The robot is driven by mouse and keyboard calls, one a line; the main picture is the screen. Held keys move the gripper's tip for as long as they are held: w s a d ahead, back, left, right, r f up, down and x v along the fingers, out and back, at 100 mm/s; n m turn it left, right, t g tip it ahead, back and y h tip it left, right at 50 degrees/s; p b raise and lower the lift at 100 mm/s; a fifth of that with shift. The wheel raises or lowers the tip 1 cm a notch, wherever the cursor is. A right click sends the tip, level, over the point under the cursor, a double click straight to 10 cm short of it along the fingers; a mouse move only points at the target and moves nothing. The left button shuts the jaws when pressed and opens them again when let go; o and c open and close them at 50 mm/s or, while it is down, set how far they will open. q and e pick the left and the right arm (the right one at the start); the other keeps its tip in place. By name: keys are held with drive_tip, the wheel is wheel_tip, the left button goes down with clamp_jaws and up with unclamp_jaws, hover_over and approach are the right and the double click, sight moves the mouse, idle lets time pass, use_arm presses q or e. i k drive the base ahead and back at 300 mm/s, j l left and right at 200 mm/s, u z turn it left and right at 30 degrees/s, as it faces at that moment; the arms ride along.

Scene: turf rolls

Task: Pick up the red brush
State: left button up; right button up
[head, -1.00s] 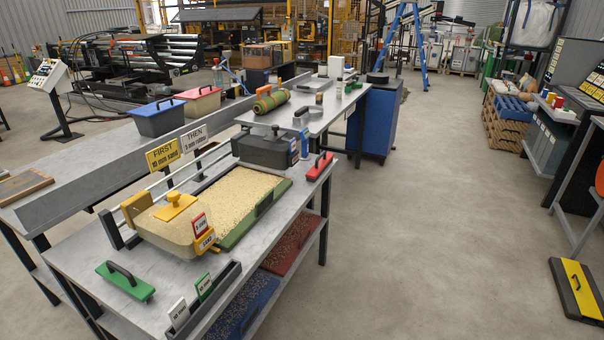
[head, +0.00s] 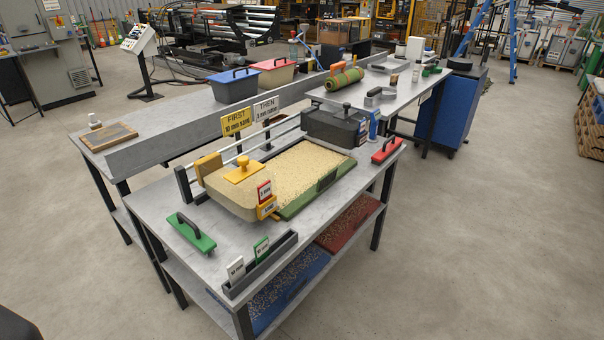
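The red brush (head: 386,150) has a dark handle on top. It lies at the right end of the near workbench (head: 150,208), close to the bench's right edge, just right of a blue upright piece (head: 375,124) and the dark grey box (head: 335,125). Nothing covers it. A similar green brush (head: 191,234) lies at the bench's front left. Neither of my grippers shows in the head view.
A sand-filled tray with a green edge (head: 292,204) and a sand hopper (head: 230,192) fill the bench middle. Signs (head: 236,122) stand behind. Blue (head: 232,90) and red (head: 275,73) bins stand on the back bench. Floor (head: 480,220) to the right is clear.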

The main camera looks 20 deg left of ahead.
sight(390, 146)
drive_tip(key=i+l+u, duration=0.3)
drive_tip(key=i+l, duration=0.15)
drive_tip(key=i, duration=0.15)
drive_tip(key=i+l+u, duration=0.3)
drive_tip(key=i+l, duration=0.3)
drive_tip(key=i+l+u, duration=0.3)
drive_tip(key=i+l, duration=0.2)
drive_tip(key=l, duration=0.25)
